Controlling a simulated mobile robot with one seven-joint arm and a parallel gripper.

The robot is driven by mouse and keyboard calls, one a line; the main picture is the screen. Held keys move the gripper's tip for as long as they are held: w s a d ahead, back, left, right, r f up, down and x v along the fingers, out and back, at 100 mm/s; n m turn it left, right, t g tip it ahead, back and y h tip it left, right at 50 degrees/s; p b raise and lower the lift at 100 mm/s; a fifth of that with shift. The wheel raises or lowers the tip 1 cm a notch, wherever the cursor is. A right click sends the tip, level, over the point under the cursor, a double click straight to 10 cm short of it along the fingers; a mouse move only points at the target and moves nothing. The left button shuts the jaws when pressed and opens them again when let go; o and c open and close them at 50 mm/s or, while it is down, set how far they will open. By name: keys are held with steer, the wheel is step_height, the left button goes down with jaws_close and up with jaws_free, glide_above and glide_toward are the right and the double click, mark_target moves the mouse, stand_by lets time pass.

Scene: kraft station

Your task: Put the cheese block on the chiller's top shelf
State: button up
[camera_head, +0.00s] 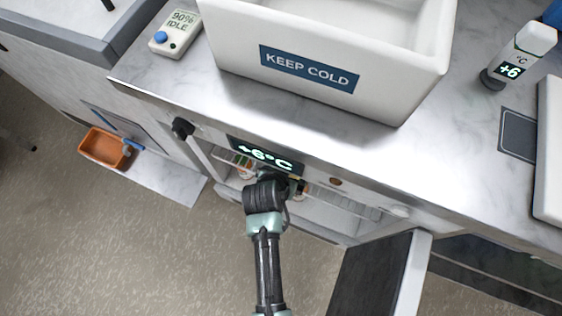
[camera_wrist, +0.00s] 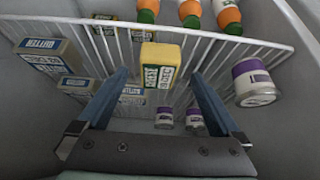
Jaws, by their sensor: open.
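The cheese block (camera_wrist: 160,64), yellow with a white label, appears to rest on the wire shelf (camera_wrist: 215,37) inside the chiller in the wrist view. My gripper (camera_wrist: 160,76) is open, with one finger on each side of the block and a gap on both sides. The block sits near the fingertips. In the head view the chiller (camera_head: 226,190) is open under the counter and my arm reaches into it. There my fingers and the cheese block are hidden. I cannot tell for sure which shelf level this is.
Butter boxes (camera_wrist: 45,62) stand on the left in the wrist view. The chiller door (camera_head: 382,276) hangs open at right. The white KEEP COLD bin (camera_head: 310,68) stands on the counter above.

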steer(key=p+v, duration=0.1)
steer(key=v, duration=0.6)
steer(key=shift+r+p, duration=0.25)
steer(key=shift+p, duration=0.1)
steer(key=shift+s, duration=0.15)
